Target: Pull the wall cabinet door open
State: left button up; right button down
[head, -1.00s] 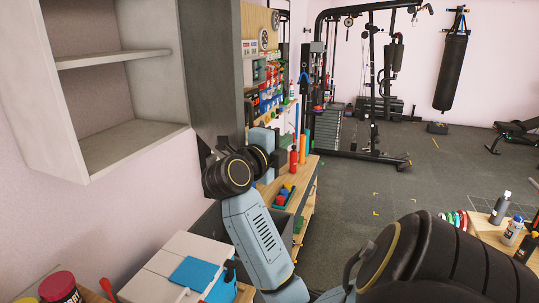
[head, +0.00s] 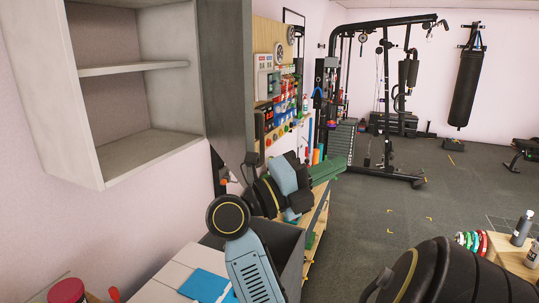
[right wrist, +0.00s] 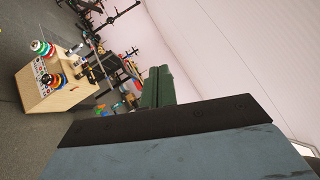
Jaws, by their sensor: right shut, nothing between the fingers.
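The wall cabinet (head: 108,150) hangs at upper left in the head view, its shelves bare and exposed. Its dark grey door (head: 226,75) stands swung out at the cabinet's right side. My right gripper (head: 328,170) has green fingers, shut and empty. It points right, beyond and below the door's lower edge, and looks apart from the door. The fingers also show in the right wrist view (right wrist: 160,86), where the door is not visible. No handle can be made out on the door. My left gripper is not in view.
A pegboard with tools (head: 275,85) is on the wall behind the door, above a wooden bench (head: 318,225). A white box with a blue patch (head: 205,285) lies below the cabinet. A gym machine (head: 390,100) and punching bag (head: 466,88) stand farther back. Floor at centre right is clear.

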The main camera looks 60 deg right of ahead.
jog(key=s+a+r+m+g+y, duration=0.2)
jog(key=s+r+m+g+y, duration=0.15)
jog(key=m+g+y, duration=0.45)
jog(key=s+a+r+m+g+y, duration=0.2)
jog(key=s+a+m+g+y, duration=0.15)
jog(key=m+g+y, duration=0.45)
jog(key=w+a+m+t+y+p, duration=0.1)
jog(key=w+a+m+t+y, duration=0.1)
jog(key=m+t+y, duration=0.95)
jog(key=w+a+m+t+y, duration=0.15)
jog(key=m+t+y, duration=0.55)
jog(key=m+y, duration=0.9)
jog(key=w+d+f+m+t+h, duration=0.2)
jog(key=w+m+t+h, duration=0.2)
jog(key=m+t, duration=0.7)
jog(key=w+d+f+m+t+h, duration=0.1)
jog(key=w+d+m+t+h, duration=0.15)
jog(key=m+t, duration=0.8)
jog(key=w+d+f+m+t+h+p, duration=0.1)
jog(key=d+f+m+t+h, duration=0.15)
jog(key=d+m+h, duration=0.35)
jog(key=w+d+f+m+t+h, duration=0.1)
jog(key=d+m+t+h, duration=0.3)
jog(key=h, duration=0.3)
jog(key=w+a+g+p, duration=0.1)
jog(key=w+a+p, duration=0.1)
jog(key=w, duration=0.7)
jog(key=shift+w+a+m+p, duration=0.25)
jog(key=shift+a+m+p, duration=0.05)
jog(key=shift+a, duration=0.35)
